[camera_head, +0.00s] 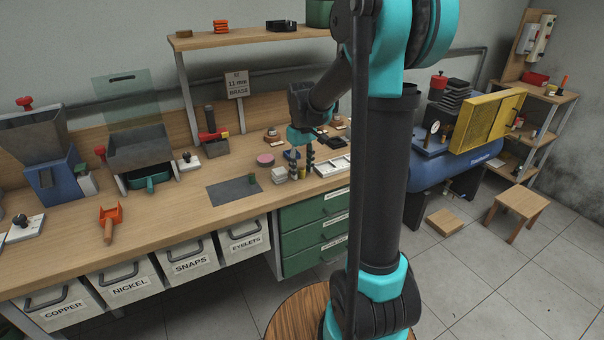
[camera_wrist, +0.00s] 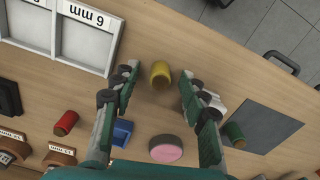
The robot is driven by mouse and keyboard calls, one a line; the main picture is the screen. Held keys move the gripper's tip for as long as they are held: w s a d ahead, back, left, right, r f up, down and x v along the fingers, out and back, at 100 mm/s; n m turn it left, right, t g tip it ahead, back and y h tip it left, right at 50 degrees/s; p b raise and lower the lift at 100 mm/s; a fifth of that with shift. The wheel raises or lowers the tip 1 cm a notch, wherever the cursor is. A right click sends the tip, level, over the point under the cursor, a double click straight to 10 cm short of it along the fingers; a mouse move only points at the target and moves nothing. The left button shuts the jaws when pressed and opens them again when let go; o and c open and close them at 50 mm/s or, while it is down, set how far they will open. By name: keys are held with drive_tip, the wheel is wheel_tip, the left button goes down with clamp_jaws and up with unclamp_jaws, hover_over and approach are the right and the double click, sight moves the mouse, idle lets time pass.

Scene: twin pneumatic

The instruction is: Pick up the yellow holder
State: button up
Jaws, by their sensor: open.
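The yellow holder (camera_wrist: 160,72) is a small yellow cylinder on the wooden bench, in the upper middle of the wrist view. My gripper (camera_wrist: 157,79) is open, with one finger on each side of it and a visible gap to both. In the head view my gripper (camera_head: 301,161) points down over the bench, in front of the shelf. A bit of yellow, the holder (camera_head: 302,173), shows low between the fingers there, partly hidden by them. I cannot tell the exact height of the fingertips over the bench.
A white object (camera_wrist: 215,102) lies close behind my right finger. A white tray (camera_wrist: 115,45) is left of the holder.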

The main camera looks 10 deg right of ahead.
clamp_jaws()
idle(0.3)
